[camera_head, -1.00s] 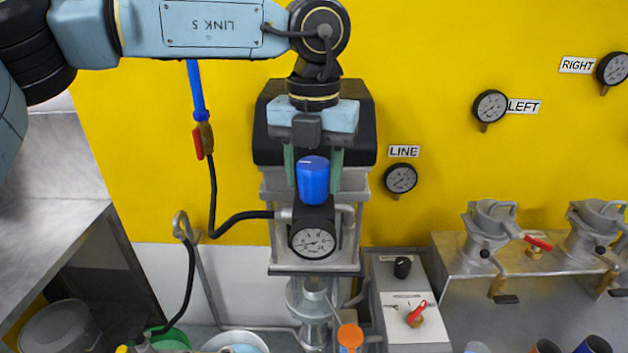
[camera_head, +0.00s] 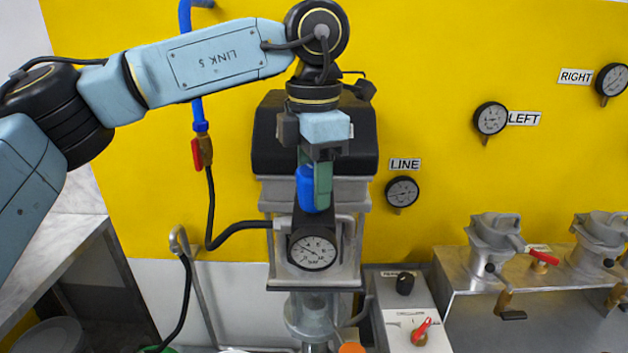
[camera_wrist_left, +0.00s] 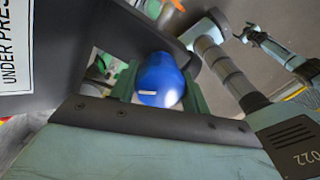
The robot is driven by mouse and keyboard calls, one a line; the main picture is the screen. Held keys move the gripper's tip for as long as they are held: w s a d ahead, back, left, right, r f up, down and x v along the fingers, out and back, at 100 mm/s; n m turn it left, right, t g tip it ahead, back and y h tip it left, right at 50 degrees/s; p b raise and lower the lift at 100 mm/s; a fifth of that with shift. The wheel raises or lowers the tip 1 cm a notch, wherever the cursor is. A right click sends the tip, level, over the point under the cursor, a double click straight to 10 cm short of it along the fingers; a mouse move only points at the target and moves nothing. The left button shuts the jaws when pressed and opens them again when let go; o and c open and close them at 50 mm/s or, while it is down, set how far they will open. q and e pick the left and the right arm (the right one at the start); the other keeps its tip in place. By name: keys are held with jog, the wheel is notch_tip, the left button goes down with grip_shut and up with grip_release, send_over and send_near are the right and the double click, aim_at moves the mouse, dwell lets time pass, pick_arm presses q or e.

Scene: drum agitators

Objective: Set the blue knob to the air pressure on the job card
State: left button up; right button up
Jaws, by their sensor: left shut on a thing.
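The blue knob (camera_head: 305,188) sits on top of the regulator, above a small round dial gauge (camera_head: 313,252). My left gripper (camera_head: 316,184) comes down from above, its green fingers shut on the knob; one finger partly covers it in the head view. In the left wrist view the knob (camera_wrist_left: 160,78) is between both fingers, with a small white mark on its face. The gauge's dark needle points to the upper left; its figures are too small to read surely. I cannot make out the job card.
A black-topped housing (camera_head: 265,150) stands right behind the gripper. A blue pipe with a red-handled valve (camera_head: 198,152) is to the left. The LINE gauge (camera_head: 402,192) is on the yellow wall to the right. A control box (camera_head: 405,310) stands below right.

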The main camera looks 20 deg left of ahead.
pick_arm(q)
jog(key=m, duration=0.5)
jog(key=shift+r+m, duration=0.1)
jog(key=shift+m, duration=0.2)
jog(key=m, duration=0.5)
jog(key=shift+m, duration=0.3)
jog(key=o, duration=1)
notch_tip(320, 180, up, 13)
jog(key=shift+r+p, duration=0.15)
jog(key=shift+p, duration=0.6)
